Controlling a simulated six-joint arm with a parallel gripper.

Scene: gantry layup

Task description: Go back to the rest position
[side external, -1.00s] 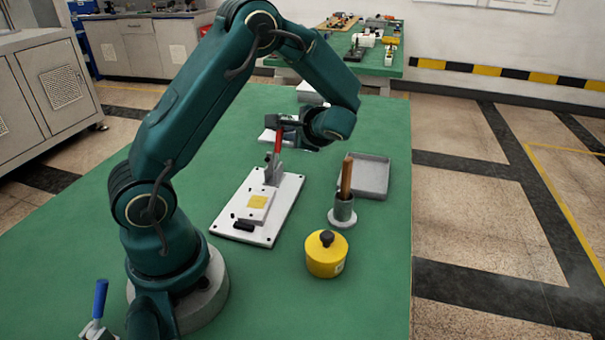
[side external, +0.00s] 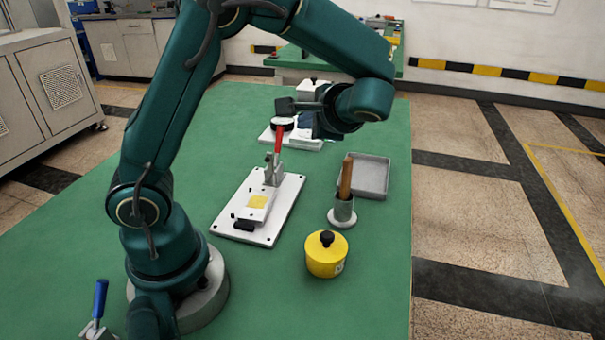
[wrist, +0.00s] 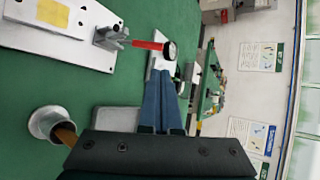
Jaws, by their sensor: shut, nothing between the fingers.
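My gripper shows in the wrist view as two blue fingers (wrist: 163,78) lying side by side, shut and empty. In the side view my gripper (side external: 306,125) hangs above the far part of the green table, its tips partly hidden by the wrist. Below and left of it stands a toggle clamp with a red handle (side external: 278,142), fixed on a white plate (side external: 277,212) and standing upright. The handle also shows in the wrist view (wrist: 147,45), apart from the fingers. A block with a yellow patch (side external: 257,201) lies on the plate by the clamp.
A yellow pot (side external: 326,258) with a black knob stands front right. A holder (side external: 343,213) with a brown-handled tool and a grey tray (side external: 373,178) stand behind it. A round dial (side external: 284,123) and white plate (side external: 306,142) lie beyond the clamp.

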